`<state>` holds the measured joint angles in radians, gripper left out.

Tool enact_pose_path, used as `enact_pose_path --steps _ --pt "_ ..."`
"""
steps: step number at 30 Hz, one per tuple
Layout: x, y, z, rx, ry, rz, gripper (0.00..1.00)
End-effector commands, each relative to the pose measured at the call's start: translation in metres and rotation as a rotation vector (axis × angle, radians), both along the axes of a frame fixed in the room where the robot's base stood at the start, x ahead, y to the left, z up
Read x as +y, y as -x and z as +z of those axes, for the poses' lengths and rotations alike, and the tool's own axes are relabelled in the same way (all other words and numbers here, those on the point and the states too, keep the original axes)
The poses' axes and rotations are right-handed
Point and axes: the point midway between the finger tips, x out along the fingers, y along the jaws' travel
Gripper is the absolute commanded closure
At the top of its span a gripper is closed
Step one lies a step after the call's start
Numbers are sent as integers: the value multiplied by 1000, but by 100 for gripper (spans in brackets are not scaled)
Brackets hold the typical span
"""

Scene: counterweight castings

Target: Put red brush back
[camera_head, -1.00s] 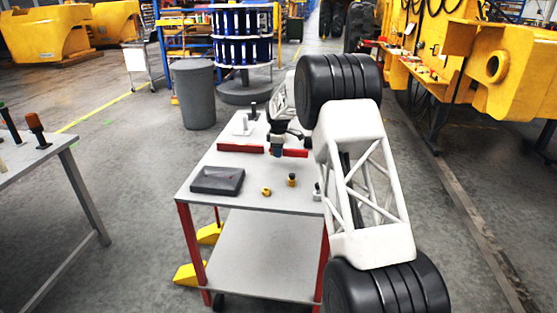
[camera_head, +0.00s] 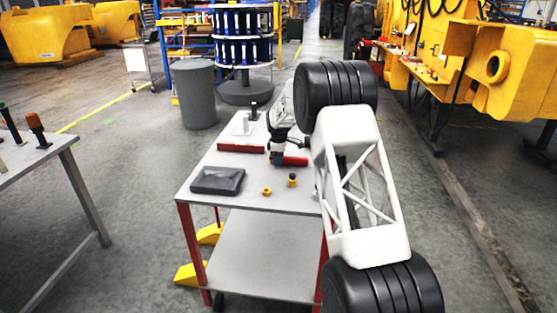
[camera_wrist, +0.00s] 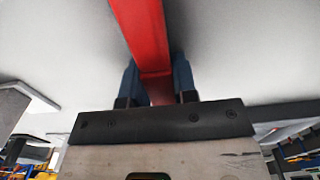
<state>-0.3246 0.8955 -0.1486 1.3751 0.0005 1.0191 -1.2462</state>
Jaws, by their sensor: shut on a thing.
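My gripper (camera_head: 277,158) is over the right part of the grey table top (camera_head: 200,208). Its blue fingers, seen in the wrist view (camera_wrist: 157,88), are shut on a long red bar (camera_wrist: 143,32), which I take to be the red brush. In the head view the held red brush (camera_head: 295,161) shows to the right of the fingers, low over the table; I cannot tell whether it touches the top. My arm hides part of that side. A second long red piece (camera_head: 241,148) lies on the table to the left of my gripper.
A dark grey case (camera_head: 217,181), a yellow nut (camera_head: 266,191) and a small brass-coloured piece (camera_head: 292,181) sit toward the front. A white stand (camera_head: 242,124) and a black upright piece (camera_head: 254,112) stand at the back. Bare table lies between the left red piece and the case.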

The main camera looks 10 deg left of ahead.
Motion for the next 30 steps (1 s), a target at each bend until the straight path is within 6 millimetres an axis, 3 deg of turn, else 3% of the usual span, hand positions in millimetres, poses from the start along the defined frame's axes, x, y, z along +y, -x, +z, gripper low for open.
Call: enact_pose_path --steps 7,8,13,23,30 --pt "0 0 -3 0 0 0 100" --pt "0 0 -3 0 0 0 72" --pt "0 0 -3 0 0 0 48" --pt "0 0 -2 0 0 0 48" --pt "0 0 12 -1 0 0 48"
